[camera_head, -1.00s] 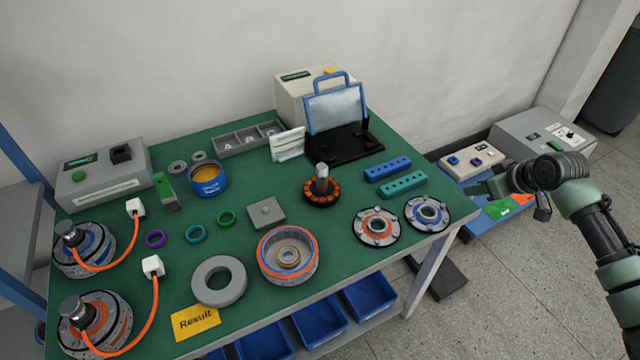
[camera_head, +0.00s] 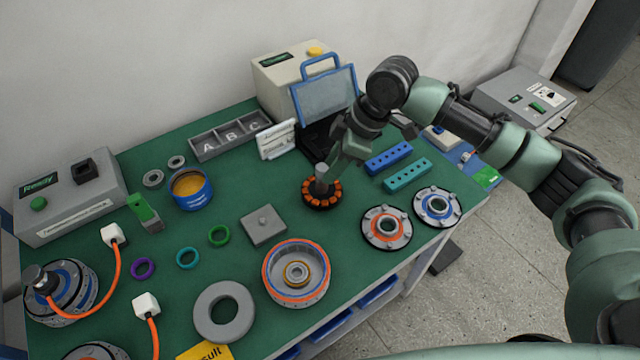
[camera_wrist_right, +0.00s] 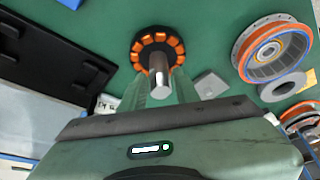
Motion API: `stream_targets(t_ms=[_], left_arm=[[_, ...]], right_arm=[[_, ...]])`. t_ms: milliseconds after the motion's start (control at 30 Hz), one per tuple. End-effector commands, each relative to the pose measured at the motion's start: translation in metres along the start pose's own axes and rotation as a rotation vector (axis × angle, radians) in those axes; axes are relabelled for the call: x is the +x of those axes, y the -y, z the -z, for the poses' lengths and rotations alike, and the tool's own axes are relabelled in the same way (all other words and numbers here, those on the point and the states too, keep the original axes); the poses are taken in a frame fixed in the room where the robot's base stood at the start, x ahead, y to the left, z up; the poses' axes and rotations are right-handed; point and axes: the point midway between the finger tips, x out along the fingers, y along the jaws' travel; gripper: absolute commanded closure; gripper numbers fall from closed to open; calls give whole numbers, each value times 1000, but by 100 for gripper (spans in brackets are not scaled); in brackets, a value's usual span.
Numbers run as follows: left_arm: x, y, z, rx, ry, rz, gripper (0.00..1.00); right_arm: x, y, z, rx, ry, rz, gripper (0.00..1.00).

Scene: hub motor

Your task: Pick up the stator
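The stator (camera_head: 310,200), a ring of orange coils around an upright metal shaft, stands on the green table. In the right wrist view the stator (camera_wrist_right: 145,45) is at the top centre, with its shaft pointing toward the camera. My right gripper (camera_head: 335,170) comes down over the stator from the upper right. In the wrist view its two fingers (camera_wrist_right: 161,88) lie on either side of the shaft, apart and open. Whether either finger touches the shaft is not clear. My left gripper is not in view.
A grey square block (camera_head: 263,226) and a round housing with an orange rim (camera_head: 270,290) stand nearby. Blue (camera_head: 388,158) and teal (camera_head: 407,175) bars and two flanged discs lie to the right. A case with a blue-framed lid (camera_head: 325,95) stands behind.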

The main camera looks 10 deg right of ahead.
Motion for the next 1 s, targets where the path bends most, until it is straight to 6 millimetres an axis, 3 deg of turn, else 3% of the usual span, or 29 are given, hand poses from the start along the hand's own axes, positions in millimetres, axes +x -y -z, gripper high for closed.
stream_targets(t_ms=[133, 333, 633, 667, 767, 1000], left_arm=[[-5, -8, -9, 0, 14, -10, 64], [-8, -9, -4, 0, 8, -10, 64], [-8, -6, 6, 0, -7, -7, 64], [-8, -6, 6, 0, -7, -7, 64], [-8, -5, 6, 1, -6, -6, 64], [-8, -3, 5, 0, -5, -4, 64]], right_arm=[[18, 1, 1, 1, 0, 2, 69], [48, 0, 2, 3, -1, 0, 69], [55, 0, 1, 2, -2, -1, 69], [55, 0, 1, 2, -2, -1, 72], [55, 0, 1, 2, -2, -2, 100], [54, -1, 2, 1, -5, -4, 100]])
